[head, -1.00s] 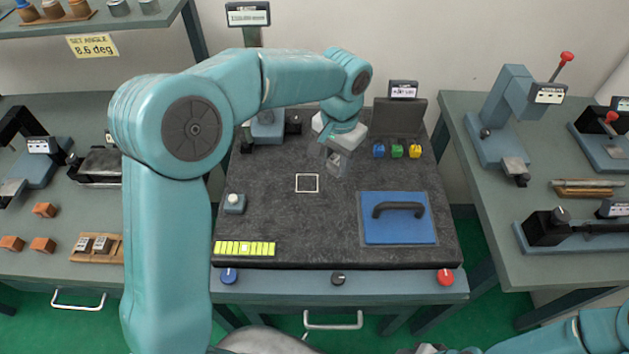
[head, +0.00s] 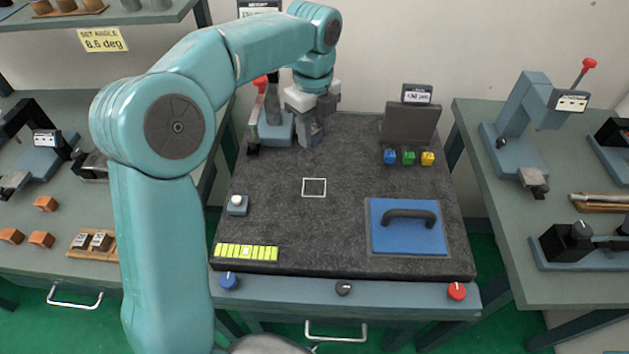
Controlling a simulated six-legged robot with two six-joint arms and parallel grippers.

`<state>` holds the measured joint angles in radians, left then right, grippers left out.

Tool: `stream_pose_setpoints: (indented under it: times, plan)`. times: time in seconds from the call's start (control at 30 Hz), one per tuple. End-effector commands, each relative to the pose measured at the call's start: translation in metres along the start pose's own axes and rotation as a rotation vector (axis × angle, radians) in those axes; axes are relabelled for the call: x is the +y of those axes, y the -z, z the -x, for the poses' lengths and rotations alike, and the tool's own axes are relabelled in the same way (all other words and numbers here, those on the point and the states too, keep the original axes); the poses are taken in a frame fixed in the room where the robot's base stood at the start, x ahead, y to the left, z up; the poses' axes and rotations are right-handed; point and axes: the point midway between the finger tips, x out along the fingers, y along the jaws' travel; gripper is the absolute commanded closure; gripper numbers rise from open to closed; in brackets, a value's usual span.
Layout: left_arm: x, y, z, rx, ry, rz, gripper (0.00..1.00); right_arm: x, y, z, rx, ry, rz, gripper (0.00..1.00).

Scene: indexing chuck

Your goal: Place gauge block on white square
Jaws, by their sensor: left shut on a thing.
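The white square (head: 314,188) is a thin outline on the dark grey work surface, and nothing covers it. My left gripper (head: 312,123) reaches down from above, beyond the square towards the back of the surface. It is shut on a small grey block, the gauge block (head: 309,134), which is partly hidden by the fingers. The block is upright below the jaws; I cannot tell whether it touches the surface. My right gripper is out of view.
A blue-grey device with a red knob (head: 277,128) stands close left of the gripper. Blue, green and yellow blocks (head: 409,157) sit at right, before a dark upright plate (head: 411,124). A blue plate with a handle (head: 405,240) lies front right. The surface around the square is clear.

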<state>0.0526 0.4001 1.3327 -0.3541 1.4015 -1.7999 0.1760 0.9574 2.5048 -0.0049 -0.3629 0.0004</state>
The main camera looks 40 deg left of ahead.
Motion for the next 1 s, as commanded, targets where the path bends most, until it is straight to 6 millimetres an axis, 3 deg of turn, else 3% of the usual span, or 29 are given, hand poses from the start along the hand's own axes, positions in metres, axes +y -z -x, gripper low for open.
stream_pose_setpoints:
  times: [0.1, 0.3, 0.73, 1.0]
  plan:
    - [0.0, 0.001, -0.039, 0.002, -0.005, 0.0, 1.0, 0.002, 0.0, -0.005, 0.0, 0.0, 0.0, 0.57]
    - [-0.002, 0.001, -0.087, 0.0, -0.002, -0.001, 1.0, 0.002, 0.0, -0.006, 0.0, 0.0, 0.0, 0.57]
    - [-0.002, 0.001, -0.142, 0.0, 0.0, 0.0, 1.0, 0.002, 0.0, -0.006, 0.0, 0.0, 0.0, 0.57]
    - [-0.002, 0.001, -0.147, -0.001, 0.002, 0.001, 1.0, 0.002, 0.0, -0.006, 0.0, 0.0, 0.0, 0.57]
